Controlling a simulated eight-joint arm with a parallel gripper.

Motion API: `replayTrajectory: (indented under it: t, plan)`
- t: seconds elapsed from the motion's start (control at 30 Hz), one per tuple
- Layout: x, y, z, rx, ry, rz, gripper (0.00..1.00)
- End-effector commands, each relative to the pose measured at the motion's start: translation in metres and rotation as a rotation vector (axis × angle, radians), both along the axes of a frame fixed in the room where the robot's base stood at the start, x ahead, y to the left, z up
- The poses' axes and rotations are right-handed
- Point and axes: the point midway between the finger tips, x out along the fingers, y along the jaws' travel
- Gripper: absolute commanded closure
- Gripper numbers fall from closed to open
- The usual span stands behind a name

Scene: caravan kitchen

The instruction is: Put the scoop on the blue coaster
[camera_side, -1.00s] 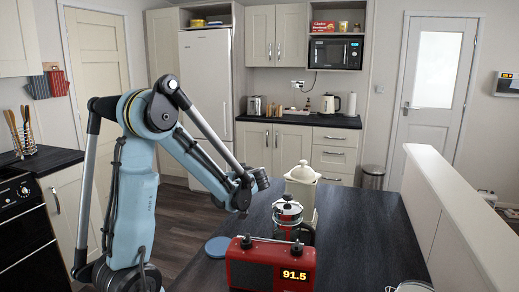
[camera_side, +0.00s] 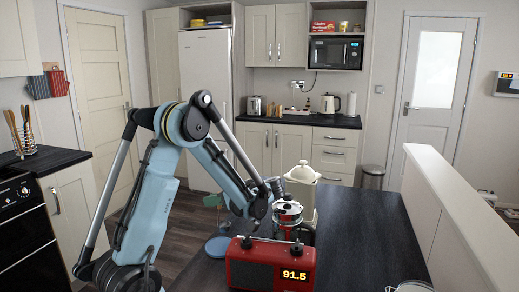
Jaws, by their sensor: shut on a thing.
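The blue coaster (camera_side: 217,247) lies on the dark worktop, left of the red radio, partly overlapped by the radio's edge. My gripper (camera_side: 238,214) is low behind the radio, mostly hidden by my own wrist. It is shut on a small green thing (camera_side: 212,201), which looks like the scoop. The green thing sticks out to the left of my wrist, above the coaster and apart from it. Its exact shape and the grip on it are too small to make out.
The red radio (camera_side: 270,268) reading 91.5 stands in front of my gripper. The worktop (camera_side: 370,235) further right is mostly clear.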

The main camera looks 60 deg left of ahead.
Motion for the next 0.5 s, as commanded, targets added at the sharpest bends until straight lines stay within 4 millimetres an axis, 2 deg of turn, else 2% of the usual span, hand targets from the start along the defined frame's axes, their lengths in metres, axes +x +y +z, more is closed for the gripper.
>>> replayTrajectory:
  t: [0.23,0.5]
  plan:
    - [0.0,0.0,-0.028,0.0,0.0,-0.001,1.0]
    - [0.0,0.0,-0.033,0.0,0.0,-0.001,1.0]
